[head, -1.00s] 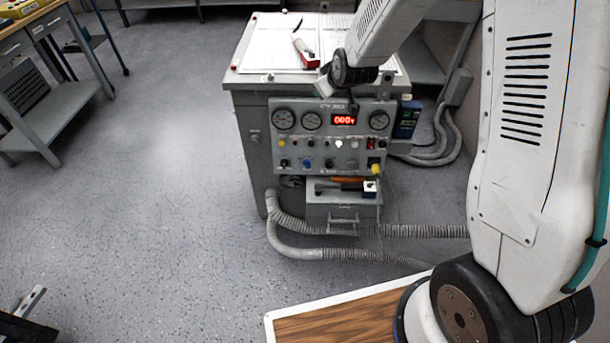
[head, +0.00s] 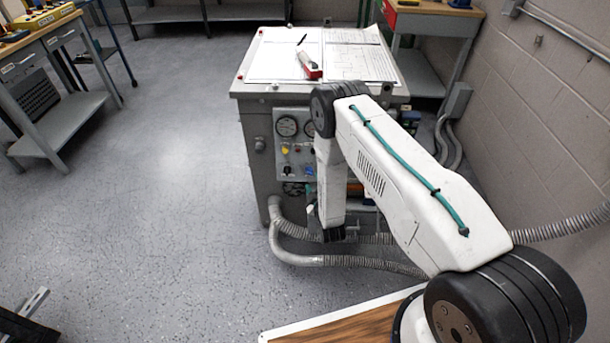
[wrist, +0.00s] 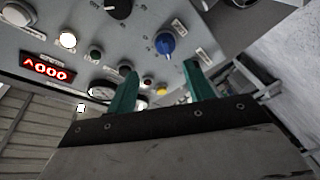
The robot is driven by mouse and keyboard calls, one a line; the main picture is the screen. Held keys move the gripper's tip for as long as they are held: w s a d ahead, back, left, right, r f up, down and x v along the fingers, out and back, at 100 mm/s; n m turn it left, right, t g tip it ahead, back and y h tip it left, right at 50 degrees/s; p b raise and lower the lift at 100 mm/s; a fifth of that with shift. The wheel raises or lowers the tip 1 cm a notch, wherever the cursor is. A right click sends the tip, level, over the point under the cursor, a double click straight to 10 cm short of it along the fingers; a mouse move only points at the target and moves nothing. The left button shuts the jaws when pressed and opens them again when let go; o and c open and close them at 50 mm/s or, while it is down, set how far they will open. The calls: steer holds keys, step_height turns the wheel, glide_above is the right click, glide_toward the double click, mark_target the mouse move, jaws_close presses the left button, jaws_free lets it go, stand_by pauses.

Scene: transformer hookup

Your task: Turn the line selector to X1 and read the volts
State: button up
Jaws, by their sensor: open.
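The grey control panel (head: 290,150) on the cabinet front is largely behind my arm in the head view. In the wrist view it appears turned over. A blue knob (wrist: 166,44) with marks around it sits just beyond my gripper (wrist: 160,70). A black knob (wrist: 118,8) with a white line and marks is at the top edge. I cannot read which one is the line selector. The red volts display (wrist: 47,68) reads 000, upside down, with a V. My gripper's green fingers are apart and empty, and I see no contact with the blue knob.
A white lit button (wrist: 68,40) and a yellow knob (wrist: 161,90) are also on the panel. Papers and a red-and-white tool (head: 308,66) lie on the cabinet top. Ribbed hoses (head: 290,245) run along the floor. The floor to the left is open.

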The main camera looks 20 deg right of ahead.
mark_target(308, 174)
steer(key=w, duration=0.2)
steer(key=w+f, duration=0.1)
steer(key=w, duration=0.3)
steer(key=shift+w+f, duration=0.25)
steer(key=shift+f, duration=0.05)
steer(key=shift+c, duration=0.3)
steer(key=c, duration=0.9)
